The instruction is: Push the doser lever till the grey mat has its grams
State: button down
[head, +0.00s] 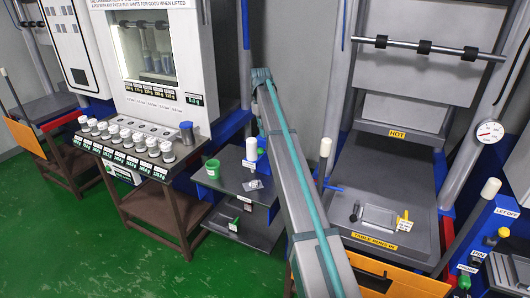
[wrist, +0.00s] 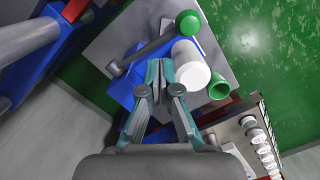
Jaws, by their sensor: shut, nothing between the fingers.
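In the wrist view my gripper (wrist: 157,68) is shut and empty. Its fingertips are over or close to a blue body (wrist: 122,92), which looks like the doser; whether they touch it I cannot tell. A dark grey lever (wrist: 150,48) with a round green knob (wrist: 188,23) runs across just beyond the fingertips. A white cylinder (wrist: 190,68) stands right of them, with a green cup (wrist: 219,88) beside it. In the head view the white cylinder (head: 252,148) and green cup (head: 213,168) are on a dark stand; my gripper is hidden there. I cannot make out a grey mat for certain.
A rack of white-lidded jars (head: 125,137) stands left of the stand, under a lit cabinet (head: 150,50). A press with a table marked hot (head: 380,210) and a gauge (head: 489,132) are at the right. Green floor (head: 60,230) is clear at the lower left.

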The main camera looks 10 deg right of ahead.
jog(key=shift+s+d+f+b, duration=0.15)
jog(key=shift+f+b, duration=0.4)
jog(key=shift+f, duration=0.75)
jog(key=shift+s+a+f+b, duration=0.15)
jog(key=shift+f+b, duration=0.35)
jog(key=shift+f, duration=0.8)
jog(key=shift+d, duration=0.1)
notch_tip(320, 180, down, 4)
jog(key=shift+r+b, duration=0.25)
jog(key=shift+b, duration=0.1)
jog(key=shift+w, duration=0.1)
jog(key=shift+w+a+r+p, duration=0.25)
jog(key=shift+w+r, duration=0.05)
jog(key=shift+w, duration=0.45)
jog(key=shift+w+a+r+p, duration=0.2)
jog(key=shift+w+r, duration=0.05)
jog(key=shift+w, duration=0.45)
jog(key=shift+s, duration=0.1)
